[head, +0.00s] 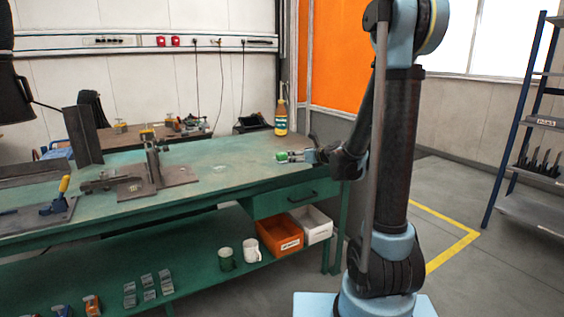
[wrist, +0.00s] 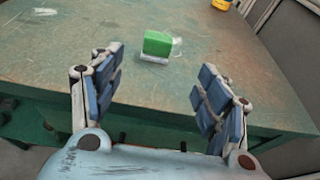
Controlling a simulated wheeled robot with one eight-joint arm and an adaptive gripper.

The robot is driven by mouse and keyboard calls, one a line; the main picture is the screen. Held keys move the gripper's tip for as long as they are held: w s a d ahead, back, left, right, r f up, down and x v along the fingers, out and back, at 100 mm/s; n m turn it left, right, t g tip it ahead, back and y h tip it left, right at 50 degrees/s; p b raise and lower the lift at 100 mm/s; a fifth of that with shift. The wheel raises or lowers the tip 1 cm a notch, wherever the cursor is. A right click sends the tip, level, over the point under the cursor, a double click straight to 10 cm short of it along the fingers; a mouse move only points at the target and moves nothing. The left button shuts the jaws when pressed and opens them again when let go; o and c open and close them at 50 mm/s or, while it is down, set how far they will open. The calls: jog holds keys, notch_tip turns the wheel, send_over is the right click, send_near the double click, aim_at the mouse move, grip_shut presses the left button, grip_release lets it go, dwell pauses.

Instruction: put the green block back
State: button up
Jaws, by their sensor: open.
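The green block (wrist: 157,43) stands on the green workbench (wrist: 70,50) in the wrist view, near the bench's edge. A pale or white strip shows along its near lower side, and a clear or whitish shape shows at its right. In the head view the green block (head: 282,156) is small, at the right end of the bench top. My gripper (wrist: 155,85) is open, its blue-padded fingers wide apart. The block lies beyond the fingertips, between their lines, and nothing is held. In the head view my gripper (head: 298,155) is at the block's right.
A yellow-labelled bottle (head: 281,117) stands at the bench's back right. A metal fixture (head: 152,175) and clamps occupy the left and middle. Below are an orange bin (head: 280,236), a white bin (head: 313,225) and two mugs (head: 239,254). The bench top around the block is mostly clear.

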aim_at(284, 154)
jog(key=x, duration=1.6)
jog(key=shift+s, duration=0.1)
jog(key=shift+c, duration=0.5)
jog(key=c, duration=1.1)
jog(key=shift+r, duration=0.1)
